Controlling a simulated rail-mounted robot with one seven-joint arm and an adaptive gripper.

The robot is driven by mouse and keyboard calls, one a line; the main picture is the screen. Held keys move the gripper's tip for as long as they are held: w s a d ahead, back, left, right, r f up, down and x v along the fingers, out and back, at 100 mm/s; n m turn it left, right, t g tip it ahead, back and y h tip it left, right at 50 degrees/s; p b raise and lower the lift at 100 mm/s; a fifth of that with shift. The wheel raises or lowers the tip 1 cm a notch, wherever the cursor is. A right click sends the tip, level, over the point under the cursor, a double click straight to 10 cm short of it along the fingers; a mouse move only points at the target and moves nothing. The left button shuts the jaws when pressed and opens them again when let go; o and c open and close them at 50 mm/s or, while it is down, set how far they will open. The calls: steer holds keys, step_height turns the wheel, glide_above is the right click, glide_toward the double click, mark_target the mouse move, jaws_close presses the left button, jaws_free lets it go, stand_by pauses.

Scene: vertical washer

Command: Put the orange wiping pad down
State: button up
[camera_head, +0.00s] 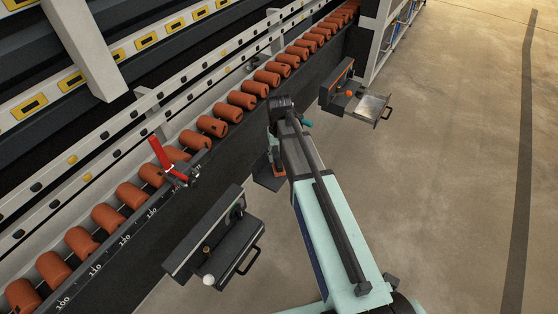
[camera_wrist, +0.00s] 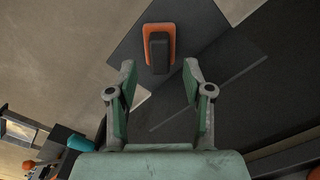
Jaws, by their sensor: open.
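The orange wiping pad (camera_wrist: 174,32) shows in the wrist view as an orange base with a dark block-shaped handle on top. It rests on a flat dark plate (camera_wrist: 205,25). My gripper (camera_wrist: 159,68) is open, with its two fingers spread apart and the pad's handle just beyond and between the fingertips. I see no finger touching the pad. In the head view a small orange part of the pad (camera_head: 279,172) shows beside my arm, above the dark plate (camera_head: 268,183); my arm hides most of this area.
A long rail with a row of orange rollers (camera_head: 228,108) runs along the left. A dark bracket shelf with a handle (camera_head: 230,250) stands at lower left, and another tray (camera_head: 365,108) at upper right. The floor (camera_head: 450,180) on the right is clear.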

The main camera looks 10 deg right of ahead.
mark_target(279, 163)
step_height(279, 163, up, 6)
steer(key=r+p, duration=0.1)
steer(key=s+f+g, duration=0.5)
steer(key=s+f, duration=1.7)
steer(key=f, duration=0.1)
steer(key=s+f+g, duration=0.2)
steer(key=s+f, duration=0.2)
steer(key=s, duration=1)
steer(key=s+f+g, duration=0.2)
steer(key=s+f, duration=0.2)
steer(key=s, duration=1.1)
steer(key=shift+g, duration=0.3)
steer(key=shift+a+f, duration=0.1)
